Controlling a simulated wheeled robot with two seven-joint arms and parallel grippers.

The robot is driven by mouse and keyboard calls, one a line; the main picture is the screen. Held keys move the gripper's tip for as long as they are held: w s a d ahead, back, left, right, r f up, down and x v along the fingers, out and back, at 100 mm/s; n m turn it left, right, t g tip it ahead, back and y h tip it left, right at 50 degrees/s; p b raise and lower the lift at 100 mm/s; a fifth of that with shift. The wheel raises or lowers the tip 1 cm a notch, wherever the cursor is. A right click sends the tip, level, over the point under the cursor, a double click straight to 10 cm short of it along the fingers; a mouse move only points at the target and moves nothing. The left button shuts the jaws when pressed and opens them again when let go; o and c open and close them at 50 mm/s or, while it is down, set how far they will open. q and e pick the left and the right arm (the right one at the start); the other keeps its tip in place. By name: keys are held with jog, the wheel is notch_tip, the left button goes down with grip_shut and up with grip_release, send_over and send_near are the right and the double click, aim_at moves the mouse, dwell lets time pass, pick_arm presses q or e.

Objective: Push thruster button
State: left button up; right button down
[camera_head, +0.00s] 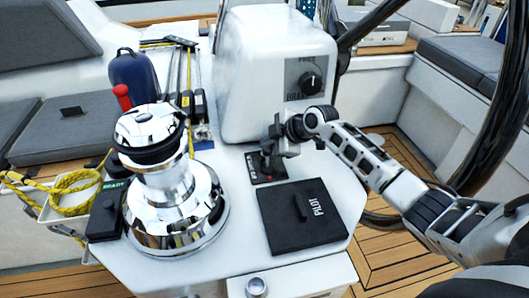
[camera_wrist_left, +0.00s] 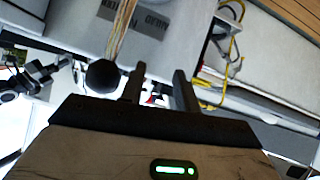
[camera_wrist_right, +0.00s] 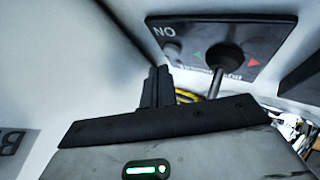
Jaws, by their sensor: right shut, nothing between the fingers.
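The thruster panel (camera_head: 268,177) is a small black plate on the white console, partly hidden by my right gripper (camera_head: 272,143). In the right wrist view the panel (camera_wrist_right: 268,32) carries a joystick with a round black knob (camera_wrist_right: 224,56), red and green arrows, and the letters "NO". A small dark button (camera_wrist_right: 173,50) sits near those letters. My right gripper (camera_wrist_right: 156,88) is shut and empty, its fingertips just below the button in the picture; I cannot tell whether they touch the panel. My left gripper (camera_wrist_left: 158,88) is open and empty, and is outside the head view.
A black "PILOT" cover (camera_head: 290,232) lies in front of the panel. A chrome winch (camera_head: 165,195) stands to the left, and a white housing with a black knob (camera_head: 311,83) rises behind. A steering wheel (camera_head: 502,100) is at the right.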

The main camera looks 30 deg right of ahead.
dwell(0.8)
dwell(0.7)
jog(key=shift+f, duration=0.2)
jog(key=shift+f+b, duration=0.25)
jog(key=shift+b, duration=0.1)
jog(key=shift+f, duration=0.15)
dwell(0.3)
